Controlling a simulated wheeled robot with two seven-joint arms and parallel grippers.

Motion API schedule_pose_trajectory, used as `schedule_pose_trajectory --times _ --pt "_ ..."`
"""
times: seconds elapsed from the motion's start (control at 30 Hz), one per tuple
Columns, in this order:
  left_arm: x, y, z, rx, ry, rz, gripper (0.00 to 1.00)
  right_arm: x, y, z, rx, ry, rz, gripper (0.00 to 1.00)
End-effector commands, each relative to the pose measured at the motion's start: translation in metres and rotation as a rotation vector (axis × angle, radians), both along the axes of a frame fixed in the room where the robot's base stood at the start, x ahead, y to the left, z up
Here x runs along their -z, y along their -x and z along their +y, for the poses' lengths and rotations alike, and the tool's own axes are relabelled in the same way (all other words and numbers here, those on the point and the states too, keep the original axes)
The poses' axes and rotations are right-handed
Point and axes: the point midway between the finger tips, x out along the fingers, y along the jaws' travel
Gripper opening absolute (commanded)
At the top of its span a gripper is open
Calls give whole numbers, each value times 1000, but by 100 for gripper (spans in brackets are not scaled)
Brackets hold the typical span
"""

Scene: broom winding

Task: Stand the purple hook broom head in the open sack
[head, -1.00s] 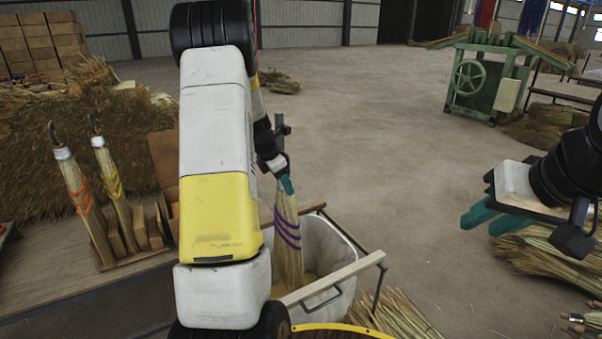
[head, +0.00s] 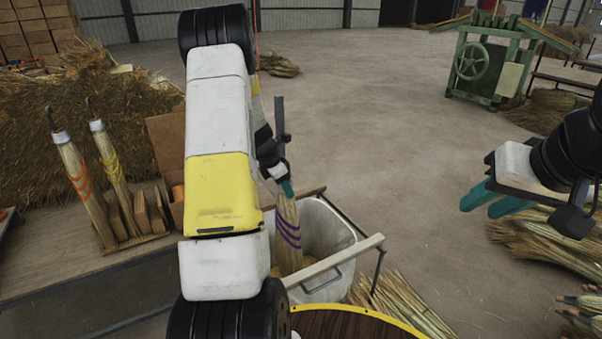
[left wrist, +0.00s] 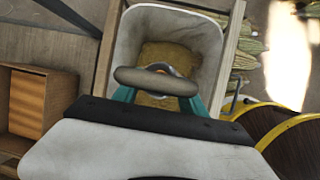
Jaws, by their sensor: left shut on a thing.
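The purple hook broom head (head: 288,236), with purple bands on pale straw, hangs roughly upright in my left gripper (head: 286,187). The gripper is shut on its upper end. The broom's lower end is at the open sack (head: 336,237), a whitish bag in a wooden frame, behind the front bar. How deep it reaches is hard to tell. In the left wrist view the left gripper's teal fingers (left wrist: 158,98) sit beside a rounded grey part over the sack's opening (left wrist: 205,38); most of the broom is hidden. My right gripper (head: 488,200) is open and empty, off to the right.
A wooden bench (head: 75,268) at left carries a rack with an orange-banded broom (head: 83,185) and a yellow-banded broom (head: 116,180). Straw bundles (head: 400,302) lie right of the sack. A yellow-rimmed round brown surface (head: 350,324) is in front. A green machine (head: 490,65) stands far back.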

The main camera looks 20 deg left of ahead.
Motion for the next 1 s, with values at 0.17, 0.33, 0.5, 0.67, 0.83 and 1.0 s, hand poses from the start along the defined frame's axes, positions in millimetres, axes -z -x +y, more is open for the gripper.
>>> schedule_pose_trajectory --times 0.17,0.33,0.5,0.67,0.83,1.0 --pt "15 0 0 -1 0 0 0 0 0 0 0 0 0 33" --pt "28 0 0 -1 1 1 0 0 0 0 0 0 0 33" --pt "42 0 0 0 -1 1 0 0 0 0 0 0 0 33" --pt "54 0 0 -1 0 0 0 0 0 0 0 0 0 33" --pt "67 0 0 0 0 0 0 0 0 0 0 0 0 33" --pt "81 0 0 -2 1 0 0 0 0 0 0 0 0 33"
